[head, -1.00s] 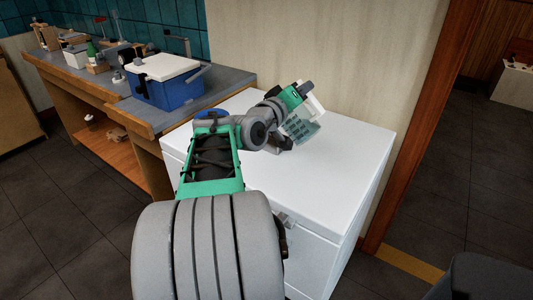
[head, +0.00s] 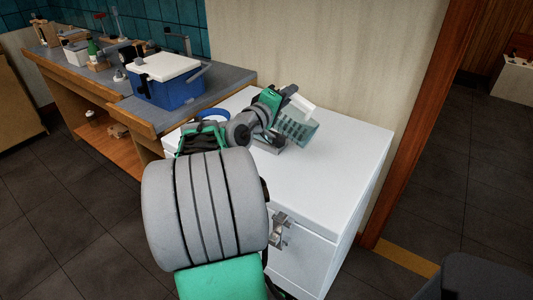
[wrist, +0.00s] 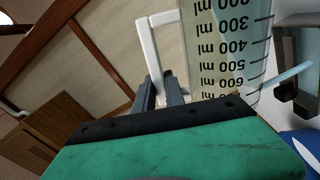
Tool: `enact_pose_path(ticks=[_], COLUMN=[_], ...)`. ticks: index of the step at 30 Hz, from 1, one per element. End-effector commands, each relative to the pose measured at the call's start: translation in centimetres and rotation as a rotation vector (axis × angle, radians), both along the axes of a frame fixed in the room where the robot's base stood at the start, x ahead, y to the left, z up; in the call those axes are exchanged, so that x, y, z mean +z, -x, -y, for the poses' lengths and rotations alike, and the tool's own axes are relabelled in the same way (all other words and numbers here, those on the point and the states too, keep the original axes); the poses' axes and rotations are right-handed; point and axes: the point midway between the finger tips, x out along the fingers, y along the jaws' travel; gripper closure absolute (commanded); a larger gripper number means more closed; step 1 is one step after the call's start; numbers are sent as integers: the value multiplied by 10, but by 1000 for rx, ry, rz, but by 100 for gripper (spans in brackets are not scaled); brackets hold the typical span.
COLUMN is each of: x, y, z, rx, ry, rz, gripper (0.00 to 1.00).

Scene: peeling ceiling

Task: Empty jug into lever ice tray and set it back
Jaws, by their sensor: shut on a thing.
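The jug (head: 300,128) is a translucent greenish vessel with dark markings, held tilted above the white cabinet top. In the wrist view the jug (wrist: 228,45) shows a black millilitre scale and a white handle (wrist: 152,45). My gripper (wrist: 159,92) is shut on this handle, with the jug body just right of the fingers. The head view also shows my gripper (head: 282,103) beside the jug. A low grey object (head: 270,145), perhaps the lever ice tray, lies beneath; my arm and the jug hide much of it. I cannot see whether liquid is flowing.
The white cabinet (head: 335,160) has clear top space right of the jug. A blue ring-shaped object (head: 212,114) is at its back left. A blue cooler with a white lid (head: 168,82) stands on the grey counter (head: 232,76). A wall rises close behind the cabinet.

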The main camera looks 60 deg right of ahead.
Motion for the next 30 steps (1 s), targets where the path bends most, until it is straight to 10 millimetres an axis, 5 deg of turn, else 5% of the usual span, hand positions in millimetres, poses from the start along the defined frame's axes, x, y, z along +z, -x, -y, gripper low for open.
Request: enact_pose_path(ticks=[16, 30], x=[-14, -14], y=[-24, -25], z=[4, 4], rx=[0, 0], ry=[-28, -27], rz=[-188, -197], gripper=[100, 100])
